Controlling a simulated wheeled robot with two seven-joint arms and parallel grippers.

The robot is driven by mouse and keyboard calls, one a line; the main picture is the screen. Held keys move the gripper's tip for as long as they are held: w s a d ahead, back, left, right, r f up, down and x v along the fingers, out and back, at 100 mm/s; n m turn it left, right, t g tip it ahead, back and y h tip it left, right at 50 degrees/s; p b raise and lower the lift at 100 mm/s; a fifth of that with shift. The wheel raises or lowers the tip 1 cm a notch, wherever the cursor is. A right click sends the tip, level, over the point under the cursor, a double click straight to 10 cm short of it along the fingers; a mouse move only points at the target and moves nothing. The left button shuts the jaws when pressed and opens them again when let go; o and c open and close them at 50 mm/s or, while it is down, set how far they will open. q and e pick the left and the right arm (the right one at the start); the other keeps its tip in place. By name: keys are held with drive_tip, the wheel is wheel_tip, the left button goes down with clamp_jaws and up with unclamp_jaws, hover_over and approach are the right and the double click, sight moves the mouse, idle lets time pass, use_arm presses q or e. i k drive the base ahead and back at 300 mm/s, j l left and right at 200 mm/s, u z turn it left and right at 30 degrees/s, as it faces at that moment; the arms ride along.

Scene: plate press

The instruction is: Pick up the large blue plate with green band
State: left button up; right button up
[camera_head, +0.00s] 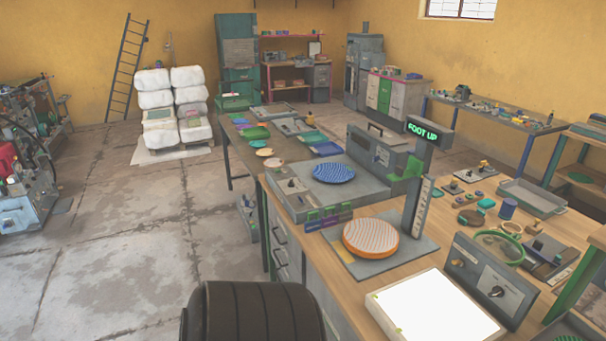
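A round blue plate (333,173) with a pale pattern lies flat on the grey machine (286,206) at the back left of the near workbench. I cannot make out a green band on it at this size. Another round plate with an orange rim and pale stripes (370,238) lies nearer, on a grey base plate (419,247) beside a post with a lit green sign. Neither of my grippers is in view.
The wooden workbench (552,226) holds a bright white panel (436,310), a control box (490,286), a grey tray (532,198) and small parts. A dark ribbed rounded object (252,312) stands at the bottom. Another table (236,150) adjoins behind.

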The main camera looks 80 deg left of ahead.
sight(327, 172)
drive_tip(key=u, duration=2.2)
